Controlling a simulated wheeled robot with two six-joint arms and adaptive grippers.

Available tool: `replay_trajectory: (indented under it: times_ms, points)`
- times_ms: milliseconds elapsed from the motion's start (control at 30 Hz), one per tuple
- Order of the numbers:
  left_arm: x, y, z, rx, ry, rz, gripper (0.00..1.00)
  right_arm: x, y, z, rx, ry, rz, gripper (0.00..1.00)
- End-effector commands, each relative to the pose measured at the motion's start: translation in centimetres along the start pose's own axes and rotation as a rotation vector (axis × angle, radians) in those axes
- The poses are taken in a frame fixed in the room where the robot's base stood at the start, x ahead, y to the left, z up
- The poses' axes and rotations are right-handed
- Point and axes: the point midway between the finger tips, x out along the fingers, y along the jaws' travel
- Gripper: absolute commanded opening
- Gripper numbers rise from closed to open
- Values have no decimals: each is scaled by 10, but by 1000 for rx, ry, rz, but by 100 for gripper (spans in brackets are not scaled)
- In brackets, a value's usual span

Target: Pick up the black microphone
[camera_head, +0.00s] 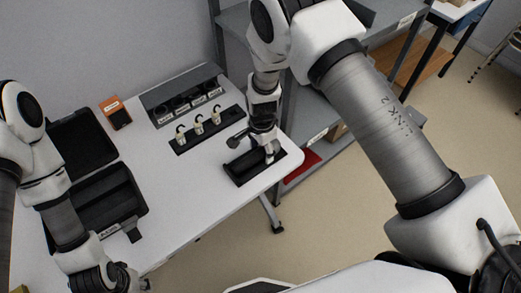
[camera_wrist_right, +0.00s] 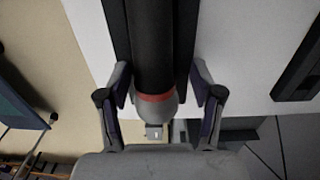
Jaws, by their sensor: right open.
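The black microphone (camera_wrist_right: 153,50) shows in the right wrist view as a dark cylinder with a red ring and a grey end. It lies in a long black tray (camera_wrist_right: 184,45). In the head view this tray (camera_head: 240,180) is at the table's right corner, and I cannot make out the microphone clearly there. My right gripper (camera_head: 256,148) is over the tray. In the wrist view my right gripper (camera_wrist_right: 161,85) is open, with one finger on each side of the microphone and visible gaps. My left gripper (camera_head: 125,280) is at the bottom left; its jaws are unclear.
The white table (camera_head: 190,190) has a black rack with several pale upright items (camera_head: 199,128), a grey box of round parts (camera_head: 182,106), an orange box (camera_head: 116,113) and an open black case (camera_head: 112,196). A grey shelf (camera_head: 235,20) stands behind my right arm.

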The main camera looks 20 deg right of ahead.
Motion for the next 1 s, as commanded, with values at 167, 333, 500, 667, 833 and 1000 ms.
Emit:
replay_trajectory:
  times_ms: [167,333,500,667,833,1000]
  points:
    - [0,0,2,-1,-4,0,40,0,0,0,-1,1,-1,59]
    - [0,0,2,-1,-5,0,40,0,0,0,-1,1,-1,0]
    - [0,0,2,-1,-5,0,40,0,0,0,-1,1,-1,0]
    - [0,0,2,-1,-5,0,40,0,0,0,-1,1,0,0]
    - [4,0,2,0,-6,0,40,-16,-1,0,-2,3,-4,0]
    - [10,0,2,0,-6,0,40,-56,-1,-1,-2,4,-6,0]
